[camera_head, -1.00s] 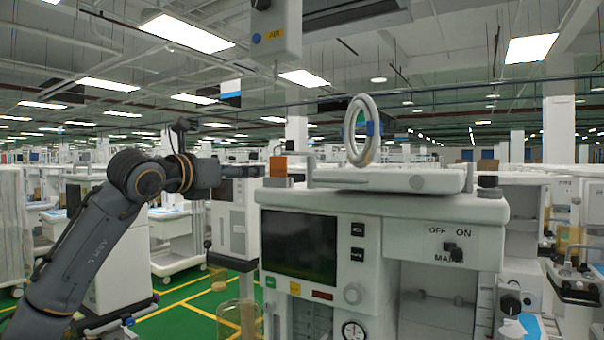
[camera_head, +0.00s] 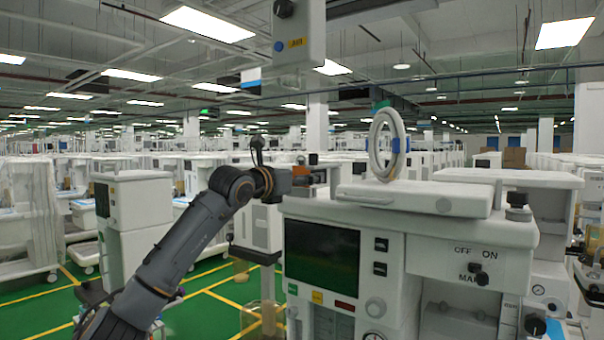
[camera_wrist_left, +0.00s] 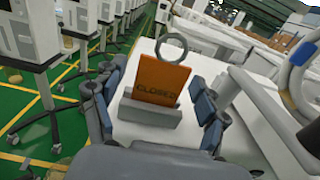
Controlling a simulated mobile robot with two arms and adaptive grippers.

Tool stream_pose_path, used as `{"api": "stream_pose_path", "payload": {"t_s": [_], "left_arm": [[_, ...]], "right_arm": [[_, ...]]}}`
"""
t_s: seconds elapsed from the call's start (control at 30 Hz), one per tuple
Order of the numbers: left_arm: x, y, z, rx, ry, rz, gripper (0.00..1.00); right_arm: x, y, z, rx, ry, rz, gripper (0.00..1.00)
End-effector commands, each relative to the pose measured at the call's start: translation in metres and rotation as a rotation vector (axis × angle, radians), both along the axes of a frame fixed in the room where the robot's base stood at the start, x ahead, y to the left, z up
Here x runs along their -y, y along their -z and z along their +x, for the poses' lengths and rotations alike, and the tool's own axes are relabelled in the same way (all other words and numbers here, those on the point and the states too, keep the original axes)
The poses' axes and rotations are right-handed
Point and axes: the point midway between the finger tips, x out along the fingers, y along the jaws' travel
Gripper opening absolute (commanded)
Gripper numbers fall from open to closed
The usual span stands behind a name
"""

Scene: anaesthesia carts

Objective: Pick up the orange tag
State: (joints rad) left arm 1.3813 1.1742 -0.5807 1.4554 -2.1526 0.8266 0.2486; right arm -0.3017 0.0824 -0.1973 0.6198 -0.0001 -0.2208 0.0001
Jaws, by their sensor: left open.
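The orange tag (camera_wrist_left: 161,79) reads "CLOSED" and has a grey ring at its top. It stands upright in a grey slotted holder (camera_wrist_left: 150,111) on the white cart top in the left wrist view. My left gripper (camera_wrist_left: 157,88) is open, with one finger on each side of the tag and holder. I see no clear contact with the tag. In the head view my left gripper (camera_head: 302,177) is at the left end of the cart top, where a little of the orange tag (camera_head: 300,171) shows; the rest is hidden. My right gripper is in neither view.
The white anaesthesia cart (camera_head: 430,223) carries a flat white tray (camera_head: 425,197) and an upright white hose ring (camera_head: 387,145) to the right of the tag. A hanging grey box (camera_head: 298,30) is above. Green floor (camera_head: 215,300) lies to the left.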

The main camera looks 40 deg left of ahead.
Motion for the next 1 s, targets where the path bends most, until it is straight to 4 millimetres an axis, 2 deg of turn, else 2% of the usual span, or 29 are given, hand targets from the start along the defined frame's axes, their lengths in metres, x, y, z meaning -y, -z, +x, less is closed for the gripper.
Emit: {"api": "stream_pose_path", "payload": {"t_s": [0.17, 0.4, 0.77, 1.0], "left_arm": [[0.0, 0.0, 0.0, 0.001, -0.001, 0.0, 0.74], [0.0, 0.0, 0.0, 0.001, 0.0, 0.0, 0.29], [0.0, -0.002, -0.001, 0.002, -0.001, 0.0, 0.29], [0.0, -0.024, 0.0, 0.006, 0.001, -0.002, 0.29]], "right_arm": [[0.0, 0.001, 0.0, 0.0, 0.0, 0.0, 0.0], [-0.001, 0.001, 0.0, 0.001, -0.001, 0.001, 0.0], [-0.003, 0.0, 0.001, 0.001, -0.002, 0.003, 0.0], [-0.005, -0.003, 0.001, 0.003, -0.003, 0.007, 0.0]]}}
